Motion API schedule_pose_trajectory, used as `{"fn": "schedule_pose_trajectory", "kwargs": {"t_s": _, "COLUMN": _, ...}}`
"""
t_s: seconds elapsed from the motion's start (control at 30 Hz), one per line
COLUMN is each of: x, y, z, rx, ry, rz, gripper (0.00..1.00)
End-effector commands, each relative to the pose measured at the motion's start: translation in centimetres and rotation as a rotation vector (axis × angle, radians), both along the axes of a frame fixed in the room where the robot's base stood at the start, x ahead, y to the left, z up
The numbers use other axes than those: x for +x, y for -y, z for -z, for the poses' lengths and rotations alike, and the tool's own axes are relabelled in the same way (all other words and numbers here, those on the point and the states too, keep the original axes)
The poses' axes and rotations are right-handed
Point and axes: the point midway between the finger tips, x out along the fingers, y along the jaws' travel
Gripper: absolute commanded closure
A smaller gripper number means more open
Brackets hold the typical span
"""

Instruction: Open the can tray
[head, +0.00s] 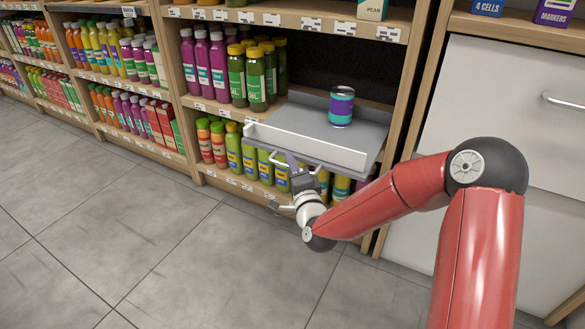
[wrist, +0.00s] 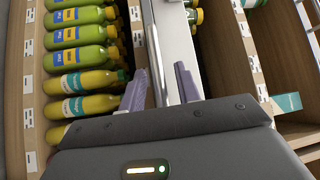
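The can tray (head: 290,121) is a grey tray with a white front panel (head: 305,147). It juts out from the shelf over the lower bottles. A purple and teal can (head: 341,106) stands upright on it. My gripper (head: 304,170) is just below and in front of the front panel. In the wrist view my gripper (wrist: 161,84) has its two purple-grey fingers apart. The tray's thin metal handle (wrist: 155,50) runs between them, with gaps showing on both sides. The white panel (wrist: 177,45) is just beyond.
Purple bottles (head: 211,68) and green bottles (head: 247,78) stand left of the tray. A white drawer cabinet (head: 500,110) stands at the right. The tiled floor (head: 150,250) in front is clear.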

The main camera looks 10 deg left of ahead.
Motion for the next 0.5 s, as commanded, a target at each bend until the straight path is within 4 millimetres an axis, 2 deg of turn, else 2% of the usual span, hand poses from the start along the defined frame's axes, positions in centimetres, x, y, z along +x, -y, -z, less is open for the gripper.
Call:
{"fn": "schedule_pose_trajectory", "kwargs": {"t_s": 0.17, "x": -0.8, "y": 0.4, "z": 0.1, "rx": -0.001, "ry": 0.000, "rz": 0.000, "gripper": 0.68}}
{"fn": "schedule_pose_trajectory", "kwargs": {"t_s": 0.5, "x": -5.7, "y": 2.8, "z": 0.9, "rx": -0.001, "ry": -0.002, "rz": 0.000, "gripper": 0.68}}
